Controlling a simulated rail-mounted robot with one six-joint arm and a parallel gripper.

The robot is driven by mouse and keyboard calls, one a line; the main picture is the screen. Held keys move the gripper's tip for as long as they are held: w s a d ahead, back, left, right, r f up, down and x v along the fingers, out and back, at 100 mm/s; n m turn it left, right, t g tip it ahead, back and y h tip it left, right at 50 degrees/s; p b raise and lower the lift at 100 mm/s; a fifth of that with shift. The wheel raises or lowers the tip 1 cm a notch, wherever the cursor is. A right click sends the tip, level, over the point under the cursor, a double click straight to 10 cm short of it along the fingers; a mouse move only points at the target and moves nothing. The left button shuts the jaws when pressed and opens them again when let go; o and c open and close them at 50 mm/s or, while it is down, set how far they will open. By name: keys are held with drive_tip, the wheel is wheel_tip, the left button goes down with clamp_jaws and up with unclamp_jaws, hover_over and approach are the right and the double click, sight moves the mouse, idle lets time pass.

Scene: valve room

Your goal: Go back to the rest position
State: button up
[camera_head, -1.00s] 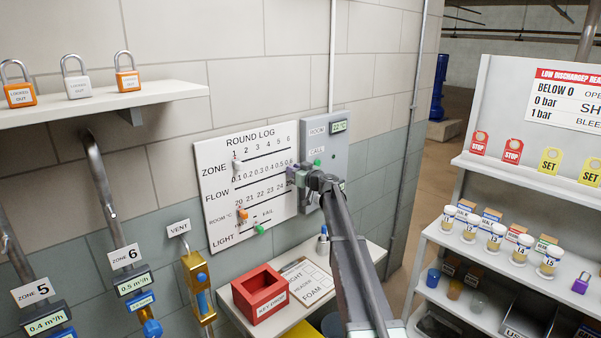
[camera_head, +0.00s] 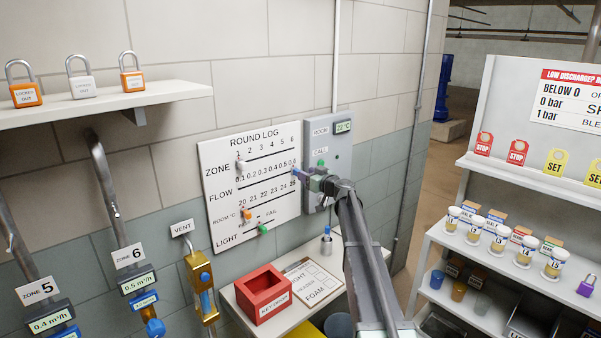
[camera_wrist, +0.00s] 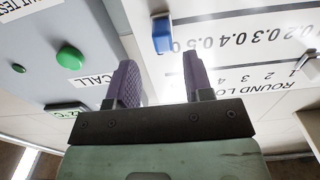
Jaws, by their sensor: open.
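My gripper (camera_head: 305,177) is in front of the right edge of the white ROUND LOG board (camera_head: 228,182), beside the call panel (camera_head: 343,150). In the wrist view its two purple fingers (camera_wrist: 158,78) stand apart with nothing between them. The blue slider (camera_wrist: 162,33) sits at the high end of the FLOW scale, just beyond the fingers and not touching them in that view. The room panel's green CALL button (camera_wrist: 69,57) is on the other side.
The board also holds a white slider (camera_head: 240,164), an orange slider (camera_head: 247,215) and a green slider (camera_head: 263,229). Below are a red key box (camera_head: 264,293) and a clipboard (camera_head: 312,281) on a shelf. A rack with sample jars (camera_head: 498,240) stands at right.

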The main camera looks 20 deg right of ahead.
drive_tip(key=v, duration=0.5)
drive_tip(key=shift+s+d, duration=0.15)
drive_tip(key=shift+s, duration=0.25)
drive_tip(key=s+a+f+m+g, duration=0.2)
drive_tip(key=s+a+f+g, duration=0.45)
drive_tip(key=s, duration=0.45)
drive_tip(key=s+a+f+m+g, duration=0.2)
drive_tip(key=s+a+f+g, duration=0.45)
drive_tip(key=s, duration=0.55)
drive_tip(key=s+a+f+g+h, duration=0.1)
drive_tip(key=s+a+f+h, duration=0.1)
drive_tip(key=s, duration=0.8)
drive_tip(key=s+a+f+g+h, duration=0.2)
drive_tip(key=s+a+h, duration=0.2)
drive_tip(key=s+a, duration=0.3)
drive_tip(key=s, duration=0.3)
drive_tip(key=shift+s+g+h, duration=0.3)
drive_tip(key=shift+s+h, duration=0.05)
drive_tip(key=shift+h, duration=0.05)
